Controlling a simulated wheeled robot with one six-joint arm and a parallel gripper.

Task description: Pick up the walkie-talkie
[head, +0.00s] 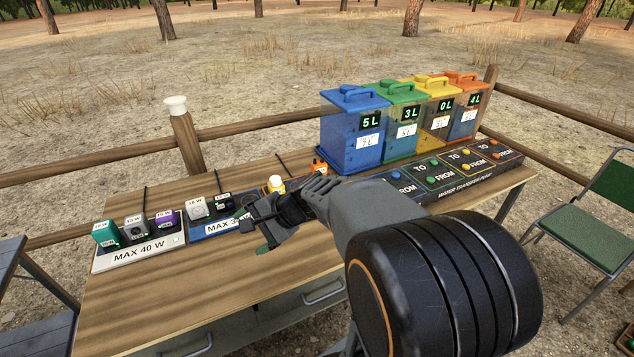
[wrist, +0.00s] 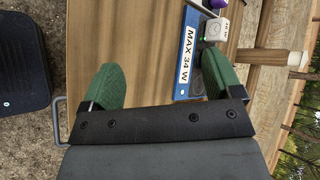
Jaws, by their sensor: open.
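I cannot pick out the walkie-talkie for certain in either view. In the head view, small labelled devices stand on the table (head: 210,290): a teal one (head: 106,233), a grey one (head: 136,227), a purple one (head: 166,219), a white one (head: 197,207) and a black one (head: 222,201). My gripper (head: 256,229) is over the table just right of the black one and hides part of the blue board. The white device (wrist: 216,28) shows beyond the right finger.
A pale board (head: 140,254) reads MAX 40 W; a blue board (wrist: 186,60) reads MAX 34 W. Yellow (head: 276,183) and orange (head: 319,166) items stand behind my gripper. Lidded bins, including a blue one (head: 345,150), and a black panel (head: 460,180) are right. The front tabletop is clear.

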